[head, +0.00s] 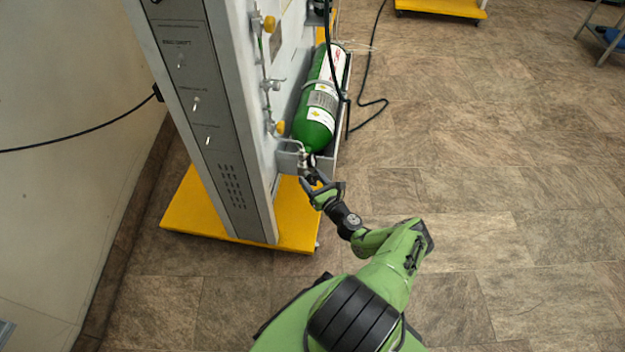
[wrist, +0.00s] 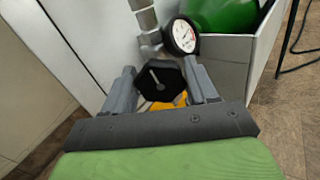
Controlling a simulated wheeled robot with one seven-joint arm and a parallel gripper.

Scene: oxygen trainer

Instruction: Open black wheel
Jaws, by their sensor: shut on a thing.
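The black wheel (wrist: 160,80) is a dark knob with a light pointer line on its face. In the wrist view it sits between the two fingers of my gripper (wrist: 163,88), which is shut on it. A round white pressure gauge (wrist: 182,36) stands just behind and above the wheel, joined to a metal fitting. In the head view my gripper (head: 314,182) is at the lower end of the green oxygen cylinder (head: 322,95). There the wheel is too small and covered to make out clearly.
The cylinder rests in a grey holder on the side of a tall trainer panel (head: 215,120) with a yellow base (head: 185,215). Yellow knobs and pipes line the panel edge. A black hose (head: 372,102) hangs beside the cylinder. The tiled floor (head: 480,180) to the right is clear.

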